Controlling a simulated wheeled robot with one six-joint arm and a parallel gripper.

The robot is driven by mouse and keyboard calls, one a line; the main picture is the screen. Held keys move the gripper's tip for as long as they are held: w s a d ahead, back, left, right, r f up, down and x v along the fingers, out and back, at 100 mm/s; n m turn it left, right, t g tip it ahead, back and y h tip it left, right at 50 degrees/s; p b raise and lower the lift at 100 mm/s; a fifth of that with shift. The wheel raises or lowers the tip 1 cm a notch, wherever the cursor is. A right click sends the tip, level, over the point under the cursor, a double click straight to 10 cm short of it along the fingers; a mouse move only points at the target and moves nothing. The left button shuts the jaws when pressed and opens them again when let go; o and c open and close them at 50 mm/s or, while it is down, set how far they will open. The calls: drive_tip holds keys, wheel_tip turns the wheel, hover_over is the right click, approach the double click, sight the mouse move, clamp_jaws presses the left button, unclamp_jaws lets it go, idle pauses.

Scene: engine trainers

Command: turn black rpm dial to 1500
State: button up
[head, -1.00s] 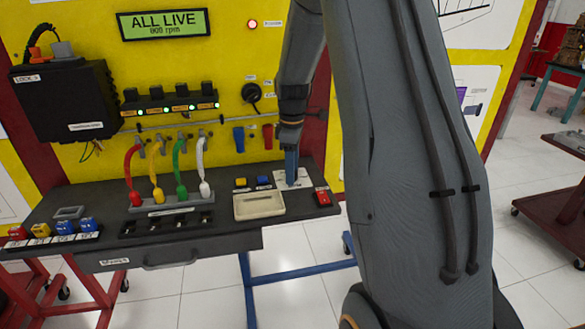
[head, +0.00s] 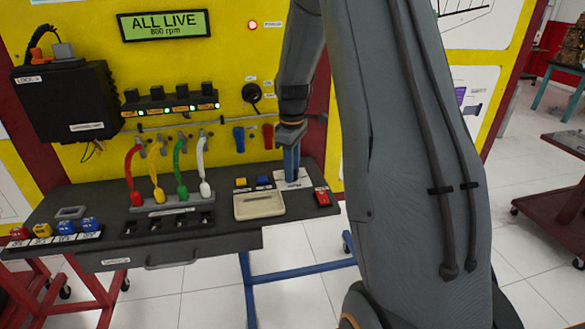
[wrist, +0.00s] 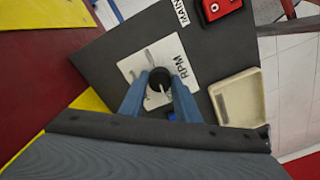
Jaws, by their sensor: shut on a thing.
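The black rpm dial (wrist: 160,79) sits on a white plate (wrist: 133,67) marked RPM, with a pale pointer line on its top. My gripper (wrist: 160,94) is shut on the dial, one blue finger on each side of it. In the head view my gripper (head: 291,170) points down over the white plate (head: 300,180) at the bench's right end, and the dial is hidden there. The display (head: 165,24) reads ALL LIVE and 800 rpm.
A red switch box (head: 321,197) stands right of the plate, and a cream tray (head: 259,205) lies in front. Small yellow (head: 241,182) and blue (head: 263,181) blocks are close on the left. Coloured cables (head: 157,170) stand further left.

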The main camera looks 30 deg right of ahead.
drive_tip(key=m, duration=0.4)
drive_tip(key=shift+m+p, duration=0.3)
drive_tip(key=shift+p, duration=0.1)
drive_tip(key=m, duration=0.4)
drive_tip(key=shift+m, duration=0.3)
drive_tip(key=shift+p, duration=0.3)
drive_tip(key=o, duration=1)
drive_tip(key=shift+o, duration=0.2)
drive_tip(key=shift+r, duration=0.1)
wheel_tip(320, 180, up, 8)
drive_tip(key=shift+f+b, duration=0.15)
drive_tip(key=shift+b, duration=0.85)
